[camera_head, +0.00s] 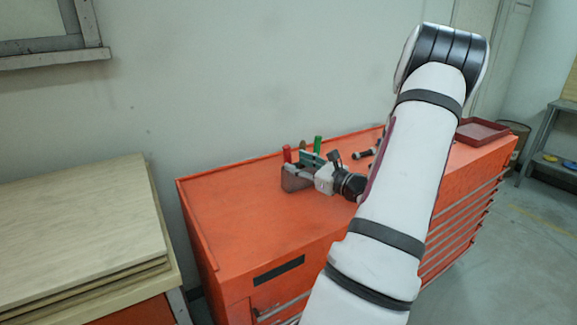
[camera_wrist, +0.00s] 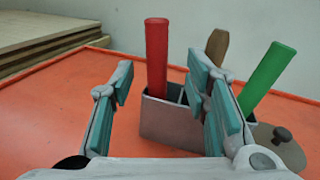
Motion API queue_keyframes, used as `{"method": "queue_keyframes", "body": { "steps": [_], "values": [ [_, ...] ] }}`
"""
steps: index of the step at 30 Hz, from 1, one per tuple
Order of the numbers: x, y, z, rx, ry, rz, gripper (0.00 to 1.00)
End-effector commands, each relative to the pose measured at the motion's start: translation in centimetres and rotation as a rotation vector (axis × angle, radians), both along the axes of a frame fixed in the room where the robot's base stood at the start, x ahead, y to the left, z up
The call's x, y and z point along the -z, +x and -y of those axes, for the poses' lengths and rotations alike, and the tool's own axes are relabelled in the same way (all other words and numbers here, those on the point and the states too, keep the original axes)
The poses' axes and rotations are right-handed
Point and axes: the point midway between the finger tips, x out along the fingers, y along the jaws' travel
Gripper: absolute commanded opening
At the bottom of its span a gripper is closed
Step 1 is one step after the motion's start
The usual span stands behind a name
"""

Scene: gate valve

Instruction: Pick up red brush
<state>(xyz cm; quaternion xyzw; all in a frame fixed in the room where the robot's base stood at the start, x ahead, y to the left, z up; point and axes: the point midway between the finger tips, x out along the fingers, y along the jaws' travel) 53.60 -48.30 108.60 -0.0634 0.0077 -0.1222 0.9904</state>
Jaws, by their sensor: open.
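The red brush (camera_wrist: 157,58) shows as an upright red handle standing in a grey holder (camera_wrist: 168,128); its lower end is hidden inside. In the head view the red brush (camera_head: 287,154) rises from the left end of the holder (camera_head: 293,182) on the orange cabinet. My gripper (camera_wrist: 160,72) is open with teal-padded fingers. In the wrist view the red handle appears between the fingers, nearer the right one, with visible gaps on both sides. I cannot tell how far beyond the fingertips it stands. My gripper (camera_head: 306,168) is beside the holder in the head view.
A grey knobbed lid (camera_wrist: 283,147) lies at right. A red tray (camera_head: 482,132) sits farther along the orange cabinet (camera_head: 235,215), whose left top is clear.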

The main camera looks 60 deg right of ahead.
Motion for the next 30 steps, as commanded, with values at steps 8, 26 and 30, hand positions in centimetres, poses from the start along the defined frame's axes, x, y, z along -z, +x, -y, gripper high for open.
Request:
{"method": "queue_keyframes", "body": {
  "steps": [8,26,30],
  "values": [
    [0.1,3.7,0.5,-0.003,0.0,0.002,0.43],
    [0.1,4.6,0.8,0.0,0.0,0.0,0.0],
    [0.1,4.6,0.8,0.0,0.0,0.0,0.0]
  ]
}}
